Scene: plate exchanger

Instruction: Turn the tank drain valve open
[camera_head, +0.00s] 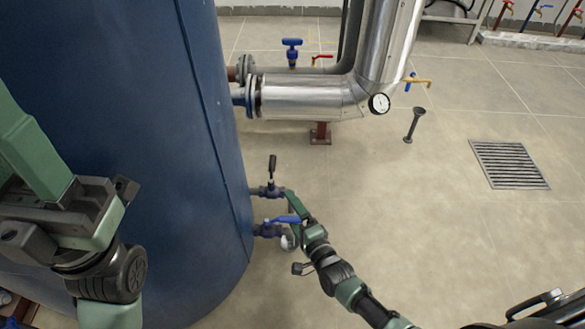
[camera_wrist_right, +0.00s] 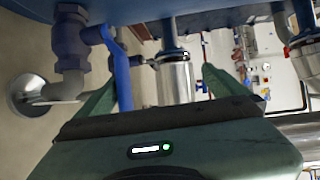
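The blue tank (camera_head: 130,110) fills the left of the head view. Two small valves stick out low on its right side. The lower valve (camera_head: 268,229) has a blue lever (camera_head: 284,219); the upper valve (camera_head: 270,190) has a dark upright handle (camera_head: 272,166). My right gripper (camera_head: 292,217) is at the lower valve. In the right wrist view, the open fingers (camera_wrist_right: 163,78) have the blue lever (camera_wrist_right: 119,70) between them, close to the left finger. I cannot tell whether it touches. The valve body (camera_wrist_right: 70,40) and its elbow show left of it.
A silver pipe (camera_head: 305,99) with a gauge (camera_head: 379,103) runs behind the valves. A small funnel-topped pipe (camera_head: 414,124) stands on the floor. A drain grate (camera_head: 508,164) lies at the right. The floor between the grate and the valves is clear.

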